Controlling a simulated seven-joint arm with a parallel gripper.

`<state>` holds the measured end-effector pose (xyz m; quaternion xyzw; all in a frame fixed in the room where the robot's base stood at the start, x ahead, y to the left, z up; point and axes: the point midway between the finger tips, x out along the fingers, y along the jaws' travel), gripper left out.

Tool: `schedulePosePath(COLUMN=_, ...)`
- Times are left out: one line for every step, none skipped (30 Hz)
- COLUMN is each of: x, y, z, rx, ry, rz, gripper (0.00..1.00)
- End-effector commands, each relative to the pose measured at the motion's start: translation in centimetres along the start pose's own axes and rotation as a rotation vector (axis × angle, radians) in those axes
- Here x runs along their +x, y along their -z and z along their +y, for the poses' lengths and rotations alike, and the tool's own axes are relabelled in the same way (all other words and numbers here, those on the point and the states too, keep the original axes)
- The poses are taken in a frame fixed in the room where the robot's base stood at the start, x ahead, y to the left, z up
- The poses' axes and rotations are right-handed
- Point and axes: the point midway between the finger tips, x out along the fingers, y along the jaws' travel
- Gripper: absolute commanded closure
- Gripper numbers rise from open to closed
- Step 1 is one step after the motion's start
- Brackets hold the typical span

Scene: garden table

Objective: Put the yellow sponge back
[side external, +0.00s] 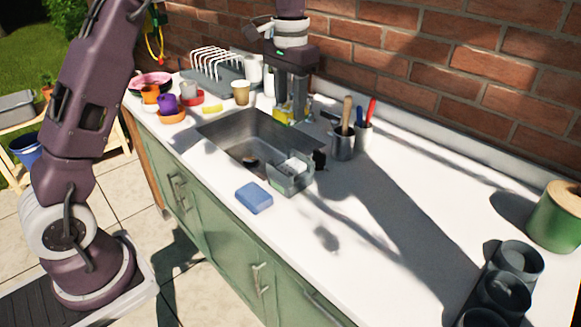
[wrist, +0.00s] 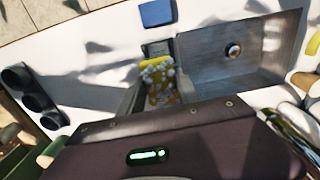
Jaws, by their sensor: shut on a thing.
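The yellow sponge (wrist: 163,84), mottled with white patches, is between my gripper's fingers in the wrist view. In the side external view, my gripper (side external: 291,116) points down at the back edge of the sink, shut on the sponge, of which only a little yellow (side external: 281,117) shows. A grey caddy (side external: 290,182) with pale contents sits at the sink's front right corner, apart from my gripper. It also shows in the wrist view (wrist: 156,48), partly hidden behind the sponge.
The steel sink (side external: 228,133) lies left of the caddy. A blue block (side external: 254,197) lies on the counter in front. Utensil holders (side external: 343,146) stand right of my gripper. Cups, bowls and a dish rack (side external: 222,75) crowd the left. The counter's middle right is clear.

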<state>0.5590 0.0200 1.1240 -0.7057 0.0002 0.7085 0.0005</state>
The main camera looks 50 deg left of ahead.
Motion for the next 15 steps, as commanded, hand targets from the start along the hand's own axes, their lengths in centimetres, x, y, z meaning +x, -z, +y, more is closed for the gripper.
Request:
schedulePosePath(x=0.9, y=-0.1, z=0.0, rx=0.0, ry=-0.001, rz=-0.003, gripper=1.0)
schedulePosePath(x=1.5, y=-0.1, z=0.0, rx=0.0, ry=-0.001, rz=-0.003, gripper=1.0)
schedulePosePath(x=2.0, y=0.0, z=0.0, rx=0.0, ry=0.0, rz=0.0, gripper=1.0)
schedulePosePath(x=2.4, y=-0.1, z=0.0, rx=0.0, ry=-0.001, rz=-0.001, gripper=1.0)
schedulePosePath(x=2.8, y=0.0, z=0.0, rx=0.0, ry=0.0, rz=0.0, gripper=1.0)
schedulePosePath(x=3.6, y=-0.1, z=0.0, rx=0.0, ry=-0.001, rz=-0.002, gripper=1.0)
schedulePosePath(x=4.4, y=-0.1, z=0.0, rx=0.0, ry=-0.001, rz=-0.003, gripper=1.0)
schedulePosePath(x=5.2, y=-0.1, z=0.0, rx=0.0, ry=-0.001, rz=-0.004, gripper=1.0)
schedulePosePath(x=6.3, y=-0.1, z=0.0, rx=0.0, ry=-0.001, rz=-0.004, gripper=1.0)
schedulePosePath(x=6.9, y=-0.1, z=0.0, rx=0.0, ry=0.0, rz=-0.003, gripper=1.0)
schedulePosePath(x=7.5, y=-0.1, z=0.0, rx=0.0, ry=0.0, rz=-0.002, gripper=1.0)
schedulePosePath(x=8.2, y=-0.1, z=0.0, rx=0.0, ry=0.0, rz=-0.001, gripper=1.0)
schedulePosePath(x=8.7, y=-0.1, z=0.0, rx=0.0, ry=0.0, rz=-0.001, gripper=1.0)
schedulePosePath(x=9.1, y=0.0, z=0.0, rx=0.0, ry=0.0, rz=0.0, gripper=1.0)
schedulePosePath(x=9.9, y=-0.1, z=0.0, rx=0.0, ry=0.0, rz=-0.002, gripper=1.0)
